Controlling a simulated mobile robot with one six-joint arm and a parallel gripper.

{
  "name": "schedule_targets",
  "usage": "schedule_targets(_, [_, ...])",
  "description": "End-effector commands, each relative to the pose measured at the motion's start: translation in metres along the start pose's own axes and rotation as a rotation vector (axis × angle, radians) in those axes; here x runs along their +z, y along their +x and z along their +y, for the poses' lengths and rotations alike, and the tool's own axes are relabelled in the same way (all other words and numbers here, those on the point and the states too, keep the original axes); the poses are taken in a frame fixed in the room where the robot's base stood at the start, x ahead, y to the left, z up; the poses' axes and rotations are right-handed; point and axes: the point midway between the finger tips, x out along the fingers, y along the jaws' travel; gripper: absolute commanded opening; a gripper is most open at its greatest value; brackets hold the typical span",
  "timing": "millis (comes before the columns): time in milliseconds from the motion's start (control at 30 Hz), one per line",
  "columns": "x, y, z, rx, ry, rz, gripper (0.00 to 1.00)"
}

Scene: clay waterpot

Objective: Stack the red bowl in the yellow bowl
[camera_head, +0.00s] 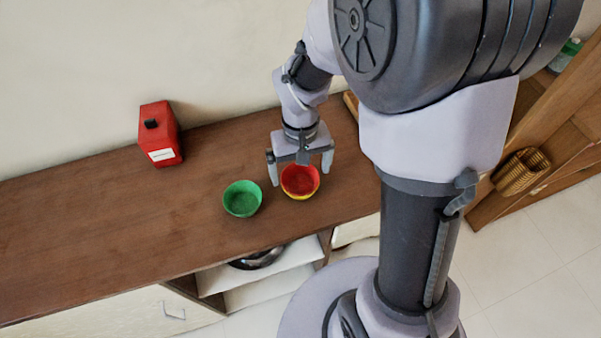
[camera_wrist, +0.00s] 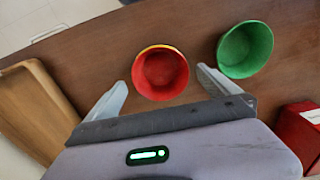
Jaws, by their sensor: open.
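The red bowl (camera_head: 299,180) sits inside the yellow bowl (camera_head: 303,197) on the brown counter, and only a thin yellow edge shows around it. In the wrist view the red bowl (camera_wrist: 161,75) lies ahead of and between my fingers, with a sliver of the yellow bowl's rim (camera_wrist: 160,47) at its far side. My gripper (camera_head: 300,171) is open and empty, with its fingers apart just above and behind the bowls. It also shows in the wrist view (camera_wrist: 162,82). I cannot tell whether a finger touches a bowl.
A green bowl (camera_head: 242,198) stands just left of the stacked bowls on the counter (camera_head: 90,225). A red box (camera_head: 160,134) stands further back left. A wooden tray (camera_wrist: 35,105) lies at the left in the wrist view. The counter's left part is clear.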

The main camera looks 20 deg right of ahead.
Motion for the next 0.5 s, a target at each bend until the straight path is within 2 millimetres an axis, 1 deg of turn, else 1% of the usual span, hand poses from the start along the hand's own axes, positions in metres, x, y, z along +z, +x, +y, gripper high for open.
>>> schedule_targets(33, [-0.001, -0.023, 0.000, 0.000, 0.000, 0.004, 1.00])
schedule_targets(100, [-0.001, -0.042, 0.000, 0.000, 0.000, 0.003, 1.00])
schedule_targets(200, [-0.001, -0.063, 0.000, 0.000, 0.000, 0.003, 1.00])
schedule_targets(367, [0.001, -0.083, -0.001, -0.003, 0.004, 0.008, 1.00])
schedule_targets(467, [0.015, -0.115, -0.005, -0.029, 0.053, 0.080, 1.00])
schedule_targets(500, [0.025, -0.135, -0.008, -0.051, 0.087, 0.129, 1.00])
